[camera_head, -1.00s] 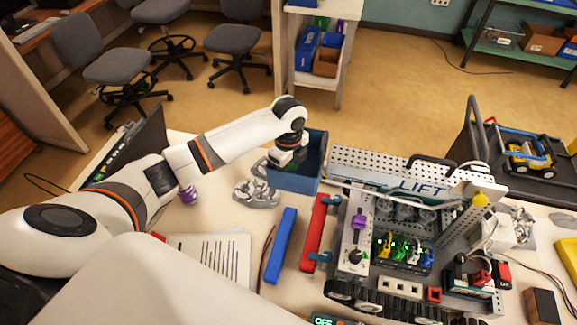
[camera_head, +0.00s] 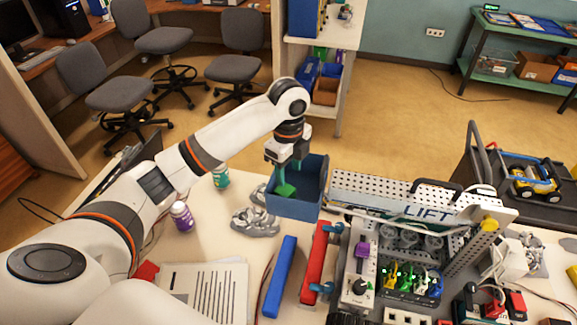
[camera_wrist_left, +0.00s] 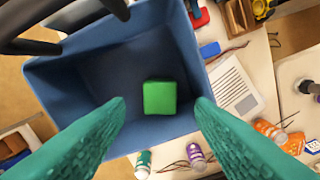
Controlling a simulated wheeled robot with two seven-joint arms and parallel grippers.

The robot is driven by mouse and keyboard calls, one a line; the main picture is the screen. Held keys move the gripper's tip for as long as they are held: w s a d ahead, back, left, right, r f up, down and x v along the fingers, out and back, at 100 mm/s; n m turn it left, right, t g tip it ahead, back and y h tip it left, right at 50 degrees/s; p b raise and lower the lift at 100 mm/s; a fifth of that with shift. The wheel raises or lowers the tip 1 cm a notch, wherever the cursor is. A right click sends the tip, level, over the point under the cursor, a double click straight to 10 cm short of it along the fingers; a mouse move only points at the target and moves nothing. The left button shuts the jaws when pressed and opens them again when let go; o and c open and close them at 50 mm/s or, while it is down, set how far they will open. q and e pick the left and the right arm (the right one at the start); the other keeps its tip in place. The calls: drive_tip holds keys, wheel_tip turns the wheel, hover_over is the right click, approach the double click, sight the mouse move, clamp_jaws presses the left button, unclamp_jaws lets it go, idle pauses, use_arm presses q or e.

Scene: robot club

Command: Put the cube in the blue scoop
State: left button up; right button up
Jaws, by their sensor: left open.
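The blue scoop (camera_head: 296,208) is an open-topped box standing on the table near the middle of the head view. The green cube (camera_head: 285,190) shows just below my left gripper (camera_head: 284,178), at the scoop's opening. In the left wrist view the cube (camera_wrist_left: 160,98) appears within the walls of the scoop (camera_wrist_left: 75,95). I cannot tell whether it rests on the scoop's floor. My left gripper's teal fingers (camera_wrist_left: 160,110) are spread wide, with clear gaps on both sides of the cube. My right gripper is not in view.
A perforated metal robot labelled LIFT (camera_head: 420,210) stands right of the scoop. Red (camera_head: 315,262) and blue (camera_head: 280,275) bars lie in front. A printed sheet (camera_head: 205,290) lies near.

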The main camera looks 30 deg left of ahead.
use_arm(q)
drive_tip(key=shift+r, duration=1.4)
